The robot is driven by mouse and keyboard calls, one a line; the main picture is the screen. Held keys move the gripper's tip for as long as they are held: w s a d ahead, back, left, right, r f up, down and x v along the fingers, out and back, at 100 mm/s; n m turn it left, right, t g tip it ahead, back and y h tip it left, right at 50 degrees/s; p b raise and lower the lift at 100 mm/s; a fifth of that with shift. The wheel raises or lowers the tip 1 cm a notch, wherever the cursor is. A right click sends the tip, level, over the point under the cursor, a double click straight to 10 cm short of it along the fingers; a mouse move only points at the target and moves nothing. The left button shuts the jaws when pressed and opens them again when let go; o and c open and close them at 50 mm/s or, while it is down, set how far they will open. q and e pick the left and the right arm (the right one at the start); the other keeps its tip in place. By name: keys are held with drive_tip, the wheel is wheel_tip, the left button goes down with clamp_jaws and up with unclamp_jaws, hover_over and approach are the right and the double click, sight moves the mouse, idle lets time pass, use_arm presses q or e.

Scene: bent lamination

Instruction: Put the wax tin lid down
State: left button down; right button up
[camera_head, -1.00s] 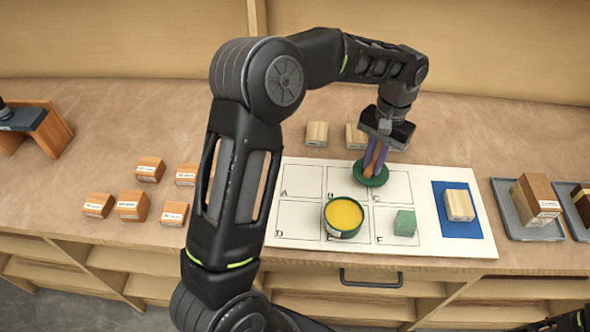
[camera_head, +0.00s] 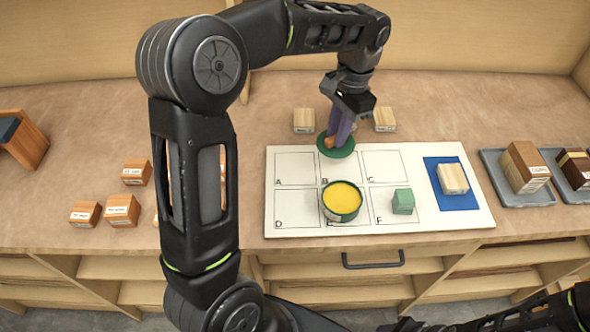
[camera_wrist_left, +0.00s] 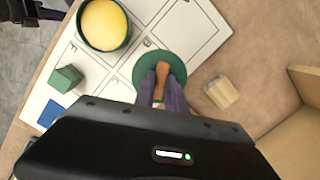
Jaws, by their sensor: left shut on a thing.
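My left gripper (camera_head: 339,128) is shut on the orange-brown handle (camera_wrist_left: 161,80) of the round green wax tin lid (camera_head: 336,151). The lid is level, at the back edge of cell B on the white lettered mat (camera_head: 280,232). In the left wrist view the lid (camera_wrist_left: 176,62) overlaps cell lines; I cannot tell whether it touches the mat. The open green tin with yellow wax (camera_head: 342,201) stands in cell E. A green block (camera_head: 403,202) sits in cell F. My right gripper is out of view; only part of that arm shows at the lower right.
A pale block sits on a blue patch (camera_head: 459,203) at the mat's right. Pale blocks (camera_head: 304,120) (camera_head: 384,119) stand behind the mat. Orange-brown blocks (camera_head: 121,210) are at left; grey trays (camera_head: 495,168) with blocks are at right. Cells A, C and D look empty.

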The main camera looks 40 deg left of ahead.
use_arm(q)
drive_tip(key=s+a+r+m+b, duration=0.1)
drive_tip(key=s+a+r+m, duration=0.3)
drive_tip(key=s+a+m, duration=0.2)
drive_tip(key=shift+s+a+y, duration=0.25)
drive_tip(key=shift+s+y, duration=0.15)
wheel_tip(320, 180, down, 6)
drive_tip(key=shift+r+b, duration=0.25)
drive_tip(key=shift+b, duration=0.15)
drive_tip(key=shift+f, duration=0.45)
drive_tip(key=shift+f, duration=0.1)
wheel_tip(320, 180, down, 4)
drive_tip(key=shift+r, duration=0.2)
